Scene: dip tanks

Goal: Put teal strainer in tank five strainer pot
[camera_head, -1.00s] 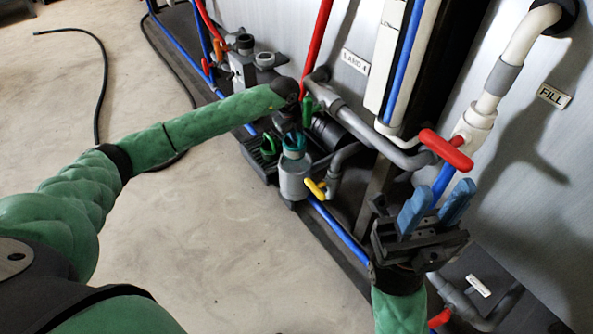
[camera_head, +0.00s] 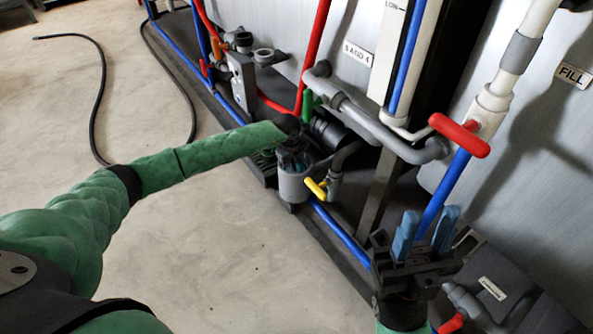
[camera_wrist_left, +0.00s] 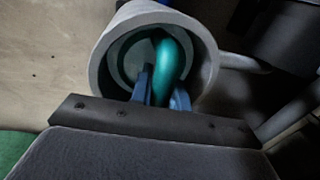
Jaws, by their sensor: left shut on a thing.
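The teal strainer shows by its curved handle (camera_wrist_left: 170,55) in the left wrist view, inside the round opening of the grey strainer pot (camera_wrist_left: 104,62). The pot also stands beside the yellow-handled valve in the head view (camera_head: 293,188). My left gripper (camera_wrist_left: 163,90) has its blue fingers shut around the handle, with the fingertips at the pot's opening. In the head view my left wrist covers most of the strainer, and its seating depth cannot be told. My right gripper (camera_head: 431,213) is open and empty, fingers up, at the lower right.
A yellow valve handle (camera_head: 316,188) sits close to the pot's right side. Grey pipe (camera_head: 375,130), a red valve handle (camera_head: 459,136) and a blue pipe (camera_head: 340,232) crowd the right. A black hose (camera_head: 102,95) lies on the floor. The floor at left is mostly clear.

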